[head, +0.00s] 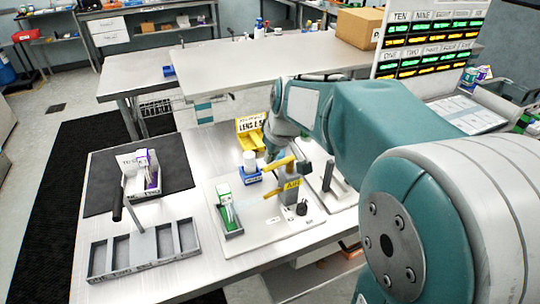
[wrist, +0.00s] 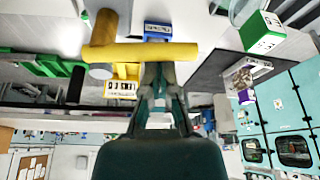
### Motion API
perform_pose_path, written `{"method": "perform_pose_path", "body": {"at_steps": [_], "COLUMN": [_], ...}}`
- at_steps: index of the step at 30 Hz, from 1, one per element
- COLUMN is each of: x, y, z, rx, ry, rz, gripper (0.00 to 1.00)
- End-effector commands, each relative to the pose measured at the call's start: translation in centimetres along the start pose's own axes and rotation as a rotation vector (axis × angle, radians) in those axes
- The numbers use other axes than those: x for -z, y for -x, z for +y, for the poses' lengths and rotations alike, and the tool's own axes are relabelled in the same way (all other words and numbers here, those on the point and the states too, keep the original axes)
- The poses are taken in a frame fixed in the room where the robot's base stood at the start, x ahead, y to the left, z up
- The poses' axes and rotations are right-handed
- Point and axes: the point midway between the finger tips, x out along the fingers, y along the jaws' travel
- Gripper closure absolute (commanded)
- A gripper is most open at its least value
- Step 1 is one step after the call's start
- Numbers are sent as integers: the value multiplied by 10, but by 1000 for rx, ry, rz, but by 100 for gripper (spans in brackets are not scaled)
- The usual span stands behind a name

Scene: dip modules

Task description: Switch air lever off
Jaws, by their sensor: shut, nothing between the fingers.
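The air lever is a yellow bar (head: 279,163) on an upright post with a yellow AIR label (head: 292,185), standing on the pale board. In the wrist view the yellow lever bar (wrist: 150,52) runs crosswise just beyond the fingertips, joined at the left to a tan post (wrist: 104,30). My gripper (wrist: 160,72) is shut and empty, close to the bar; I cannot tell whether it touches. In the head view my gripper (head: 272,148) is small and partly hidden, just behind and above the lever.
A blue bin with a white bottle (head: 249,160), a yellow bin (head: 249,125) and a green-white box (head: 227,210) stand near the lever. A grey divided tray (head: 145,250) lies front left. A purple-white box (head: 150,170) stands on the dark mat (head: 105,185).

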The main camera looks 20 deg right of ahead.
Motion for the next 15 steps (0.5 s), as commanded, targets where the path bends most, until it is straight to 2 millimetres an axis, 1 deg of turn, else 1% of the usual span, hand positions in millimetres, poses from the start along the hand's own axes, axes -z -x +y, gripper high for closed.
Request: {"method": "perform_pose_path", "body": {"at_steps": [15], "x": [-4], "y": [2], "z": [-1], "rx": [32], "ry": [84], "rz": [0], "gripper": [100]}}
